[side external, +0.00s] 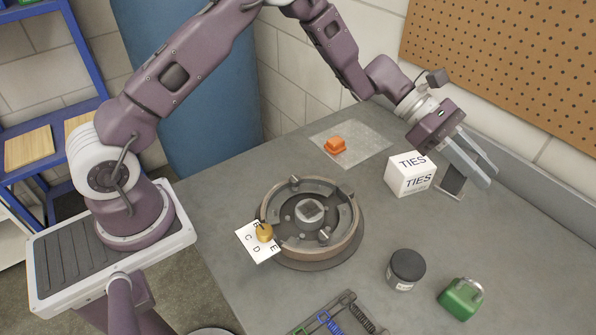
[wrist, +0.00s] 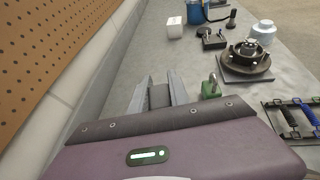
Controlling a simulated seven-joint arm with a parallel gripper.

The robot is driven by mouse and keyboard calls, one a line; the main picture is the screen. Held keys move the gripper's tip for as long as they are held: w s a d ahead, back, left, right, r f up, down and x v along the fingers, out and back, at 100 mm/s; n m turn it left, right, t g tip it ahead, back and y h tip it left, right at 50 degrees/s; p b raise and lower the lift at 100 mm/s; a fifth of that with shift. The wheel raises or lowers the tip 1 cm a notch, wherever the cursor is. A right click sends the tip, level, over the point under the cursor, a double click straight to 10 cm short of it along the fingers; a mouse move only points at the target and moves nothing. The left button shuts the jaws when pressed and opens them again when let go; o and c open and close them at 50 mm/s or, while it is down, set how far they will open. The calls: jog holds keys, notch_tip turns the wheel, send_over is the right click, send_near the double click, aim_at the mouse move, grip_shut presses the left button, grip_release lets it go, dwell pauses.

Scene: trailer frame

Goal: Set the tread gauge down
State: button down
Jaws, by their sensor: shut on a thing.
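My gripper (side external: 468,163) reaches down at the far right of the bench, beside the white TIES box. Its two long grey fingers are shut on a dark, flat piece, which I take to be the tread gauge (side external: 452,181). The piece hangs below the fingers, with its lower edge close to the bench top; I cannot tell whether it touches. In the wrist view the dark piece (wrist: 160,96) sits between the fingers (wrist: 160,92). Most of it is hidden by the fingers and the gripper body.
The TIES box (side external: 410,174) stands just left of the gripper. A dark jar (side external: 407,268) and green padlock (side external: 461,299) stand nearer the front. A round drum (side external: 347,238) sits mid-bench. An orange block (side external: 335,145) lies on a clear mat. The pegboard wall (side external: 510,60) is behind.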

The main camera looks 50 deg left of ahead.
jog(key=s+a, duration=0.3)
jog(key=a, duration=0.9)
jog(key=s+a, duration=0.3)
jog(key=a, duration=0.9)
jog(key=s+a+r+n+t, duration=0.3)
jog(key=s+a, duration=0.9)
jog(key=s, duration=0.4)
jog(key=shift+m+y, duration=0.3)
jog(key=shift+y, duration=0.1)
jog(key=f, duration=1.4)
jog(key=shift+w+a+f, duration=0.1)
jog(key=shift+w+f, duration=0.2)
jog(key=shift+f, duration=0.05)
jog(key=shift+f, duration=0.1)
jog(key=c, duration=1.2)
grip_release()
jog(key=shift+c, duration=0.2)
